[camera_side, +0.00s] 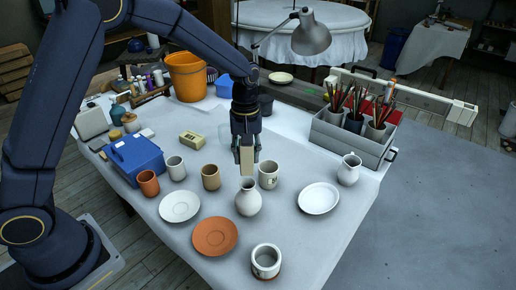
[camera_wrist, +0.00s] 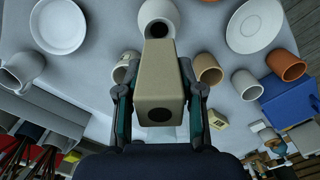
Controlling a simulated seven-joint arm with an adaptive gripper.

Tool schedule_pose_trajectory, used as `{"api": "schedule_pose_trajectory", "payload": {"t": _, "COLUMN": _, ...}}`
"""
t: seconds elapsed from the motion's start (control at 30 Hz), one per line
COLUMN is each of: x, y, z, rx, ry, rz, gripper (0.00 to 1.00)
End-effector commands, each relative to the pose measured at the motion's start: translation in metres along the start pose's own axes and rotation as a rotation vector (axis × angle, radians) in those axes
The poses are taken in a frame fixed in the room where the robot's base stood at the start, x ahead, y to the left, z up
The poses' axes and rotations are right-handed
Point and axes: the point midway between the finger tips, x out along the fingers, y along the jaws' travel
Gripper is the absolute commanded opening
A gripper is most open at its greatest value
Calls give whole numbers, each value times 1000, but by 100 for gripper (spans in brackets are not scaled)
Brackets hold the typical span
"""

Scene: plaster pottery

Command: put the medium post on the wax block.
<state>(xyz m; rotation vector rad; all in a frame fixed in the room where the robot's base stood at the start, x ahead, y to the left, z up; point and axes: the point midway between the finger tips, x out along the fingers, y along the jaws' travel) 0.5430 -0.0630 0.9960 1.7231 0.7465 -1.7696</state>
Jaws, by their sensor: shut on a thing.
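The medium post, a beige square-sided block with a dark hole in its end, is upright in the side view (camera_side: 247,163) and large in the wrist view (camera_wrist: 160,75). The fingers also show in the wrist view (camera_wrist: 160,92). A small pale yellow block with a dark marking, which looks like the wax block (camera_side: 192,138), lies on the table to the left and behind; the wrist view shows it right of the gripper (camera_wrist: 217,121).
A white vase (camera_side: 248,200), a mug (camera_side: 269,175) and a tan cup (camera_side: 211,177) stand near my gripper. A blue box (camera_side: 135,160) and a white cup (camera_side: 176,168) are left of them. A grey brush caddy (camera_side: 345,143) and a pitcher (camera_side: 348,170) stand right.

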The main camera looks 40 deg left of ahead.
Motion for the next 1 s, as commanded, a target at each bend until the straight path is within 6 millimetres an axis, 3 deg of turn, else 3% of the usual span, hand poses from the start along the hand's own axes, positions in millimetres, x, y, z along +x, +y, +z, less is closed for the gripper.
{"api": "schedule_pose_trajectory", "payload": {"t": 0.03, "x": -3, "y": -15, "z": -30, "rx": -93, "ry": 2, "rz": 4, "gripper": 0}}
{"api": "schedule_pose_trajectory", "payload": {"t": 0.1, "x": -7, "y": -38, "z": -65, "rx": -210, "ry": 3, "rz": 7, "gripper": 0}}
{"api": "schedule_pose_trajectory", "payload": {"t": 0.3, "x": -14, "y": -119, "z": -149, "rx": -502, "ry": 10, "rz": 18, "gripper": 0}}
{"api": "schedule_pose_trajectory", "payload": {"t": 0.43, "x": -16, "y": -170, "z": -183, "rx": -631, "ry": 19, "rz": 23, "gripper": 0}}
{"api": "schedule_pose_trajectory", "payload": {"t": 0.6, "x": -13, "y": -216, "z": -201, "rx": -732, "ry": 19, "rz": 20, "gripper": 0}}
{"api": "schedule_pose_trajectory", "payload": {"t": 0.77, "x": -8, "y": -227, "z": -214, "rx": -764, "ry": 18, "rz": 20, "gripper": 0}}
{"api": "schedule_pose_trajectory", "payload": {"t": 1.0, "x": 15, "y": -209, "z": -263, "rx": -764, "ry": 17, "rz": 19, "gripper": 0}}
